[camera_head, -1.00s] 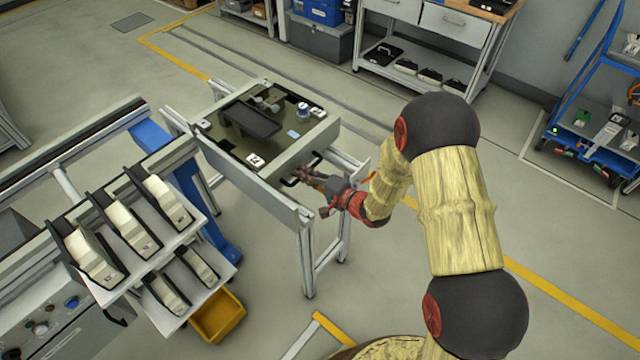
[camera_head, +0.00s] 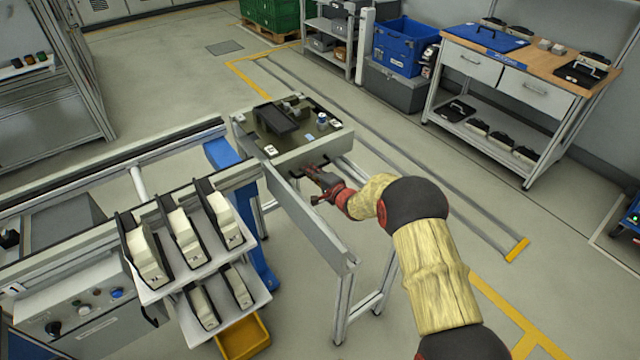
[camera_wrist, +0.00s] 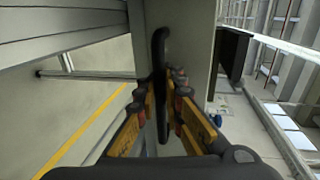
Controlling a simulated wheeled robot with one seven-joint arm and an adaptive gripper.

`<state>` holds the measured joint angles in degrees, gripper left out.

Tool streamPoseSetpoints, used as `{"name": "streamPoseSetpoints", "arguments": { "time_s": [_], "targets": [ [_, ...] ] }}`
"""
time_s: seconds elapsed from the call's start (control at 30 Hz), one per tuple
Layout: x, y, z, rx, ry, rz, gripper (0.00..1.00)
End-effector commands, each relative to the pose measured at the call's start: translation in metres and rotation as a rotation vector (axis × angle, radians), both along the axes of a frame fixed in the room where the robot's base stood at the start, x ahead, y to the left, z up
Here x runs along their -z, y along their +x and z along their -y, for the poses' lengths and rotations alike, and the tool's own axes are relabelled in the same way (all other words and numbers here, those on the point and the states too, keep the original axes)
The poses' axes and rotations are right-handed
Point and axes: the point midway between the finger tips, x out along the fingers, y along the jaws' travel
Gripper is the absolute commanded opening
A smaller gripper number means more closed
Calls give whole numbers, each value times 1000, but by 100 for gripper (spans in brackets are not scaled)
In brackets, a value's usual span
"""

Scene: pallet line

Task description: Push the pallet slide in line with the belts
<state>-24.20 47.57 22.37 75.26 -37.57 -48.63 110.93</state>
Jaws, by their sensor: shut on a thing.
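The pallet slide (camera_head: 312,152) is a grey carriage with a dark top, riding on a metal stand with long side rails (camera_head: 318,232). A dark block (camera_head: 275,124) and small parts sit on its top. The slide stands at the far part of its rails, beside the end of the belt frame (camera_head: 120,158); I cannot tell whether it lines up exactly. My gripper (camera_head: 314,174) is at the slide's near face. In the wrist view, my gripper (camera_wrist: 163,105) is shut on the black bar handle (camera_wrist: 160,50), with orange-and-black fingers on both sides.
A rack of cream-coloured pieces (camera_head: 182,240) and a control panel (camera_head: 85,310) stand at the left front. A yellow bin (camera_head: 243,338) is below the rack. A workbench (camera_head: 500,75) stands at the back right. Open floor lies right of the stand.

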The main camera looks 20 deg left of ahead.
Motion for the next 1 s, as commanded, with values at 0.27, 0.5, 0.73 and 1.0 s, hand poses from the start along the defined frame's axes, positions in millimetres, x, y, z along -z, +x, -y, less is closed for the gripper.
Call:
{"name": "streamPoseSetpoints", "arguments": {
  "time_s": [0.27, 0.5, 0.73, 1.0],
  "targets": [
    [-1, 22, -28, 0, 1, 2, 0],
    [-1, 27, -33, 1, 1, 1, 0],
    [-1, 27, -33, 1, 1, 1, 0],
    [-1, 27, -33, 1, 0, 0, 19]
  ]
}}
